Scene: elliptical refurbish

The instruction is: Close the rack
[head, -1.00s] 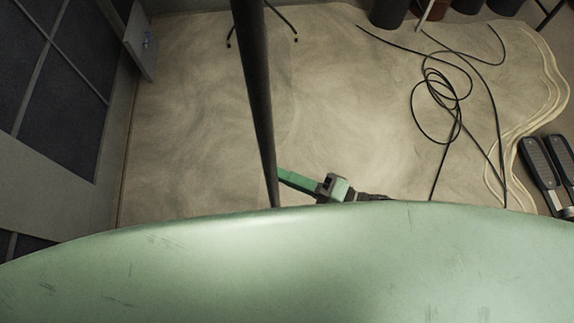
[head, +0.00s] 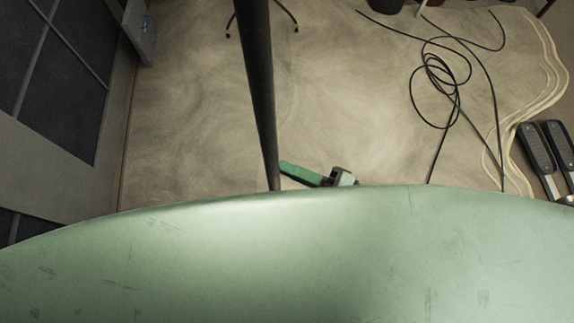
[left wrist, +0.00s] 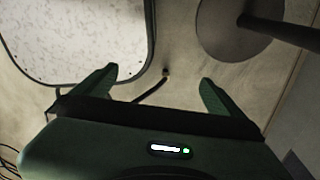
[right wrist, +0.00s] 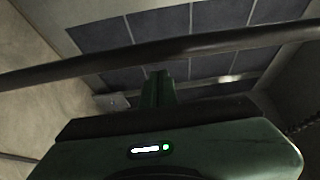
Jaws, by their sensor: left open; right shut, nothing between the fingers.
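I cannot make out a rack for certain in any view. A large grey-framed panel with dark panes (head: 60,75) stands at the left of the head view, and dark panes also show behind my right gripper in the right wrist view (right wrist: 185,70). My right gripper (head: 286,167) is shut and empty, beside a dark pole (head: 258,90). In the right wrist view, its closed green fingers (right wrist: 158,80) are seen against a dark bar (right wrist: 220,43) crossing the picture. My left gripper (left wrist: 160,85) is open and empty above the floor; it is hidden in the head view.
A small grey box-like part (head: 140,32) adjoins the panel. A looped black cable (head: 440,85) and dark pedal-like pads (head: 540,150) lie at the right. In the left wrist view are a speckled white surface (left wrist: 75,35) and a round pole base (left wrist: 235,28). The middle floor is clear.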

